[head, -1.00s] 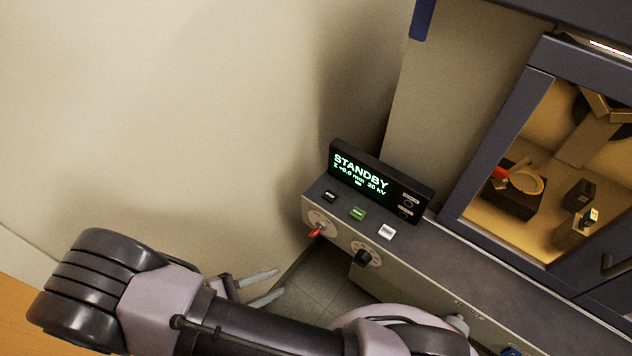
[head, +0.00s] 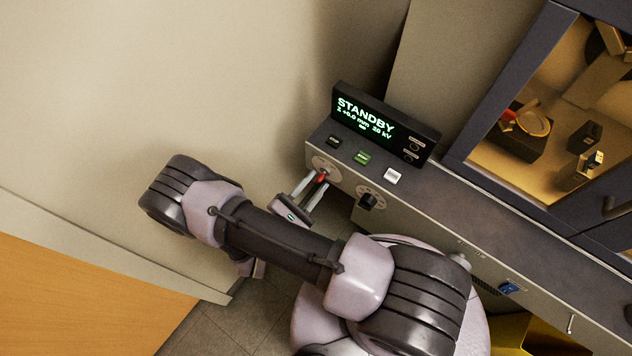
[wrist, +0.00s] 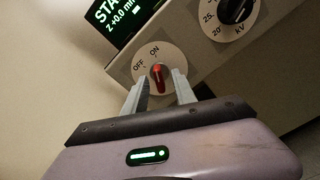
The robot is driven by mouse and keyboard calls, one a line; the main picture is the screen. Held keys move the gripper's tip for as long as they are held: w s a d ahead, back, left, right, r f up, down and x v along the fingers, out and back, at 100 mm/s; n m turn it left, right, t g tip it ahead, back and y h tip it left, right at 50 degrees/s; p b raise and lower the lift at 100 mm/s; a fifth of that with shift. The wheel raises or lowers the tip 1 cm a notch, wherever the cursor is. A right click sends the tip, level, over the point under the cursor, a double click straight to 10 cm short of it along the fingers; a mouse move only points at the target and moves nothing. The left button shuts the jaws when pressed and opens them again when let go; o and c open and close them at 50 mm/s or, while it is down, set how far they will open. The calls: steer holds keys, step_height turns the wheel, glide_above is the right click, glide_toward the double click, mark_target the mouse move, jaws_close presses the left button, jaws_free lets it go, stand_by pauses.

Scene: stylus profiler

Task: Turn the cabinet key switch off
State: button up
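The cabinet key switch is a red key (wrist: 158,76) on a round pale dial (wrist: 160,61) marked OFF and ON. In the wrist view the key's upper end points up near the ON mark. In the head view the red key (head: 322,177) sits at the left end of the cabinet's front panel. My gripper (wrist: 158,80) is open, with one finger on each side of the key. The fingertips reach over the lower part of the dial. I cannot tell whether either finger touches the key. My gripper also shows at the key in the head view (head: 313,181).
A black kV knob (head: 367,201) sits right of the key. Black, green and white (head: 392,176) buttons are on the ledge above. The display (head: 385,126) reads STANDBY. A windowed chamber (head: 535,125) stands at right, a bare wall at left.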

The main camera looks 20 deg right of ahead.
steer(key=shift+w+d, duration=0.3)
steer(key=shift+d, duration=0.05)
jaws_close()
steer(key=shift+n, duration=0.3)
steer(key=n+b, duration=0.1)
steer(key=n, duration=0.4)
steer(key=shift+n, duration=0.3)
steer(key=n, duration=0.5)
steer(key=shift+n+b, duration=0.3)
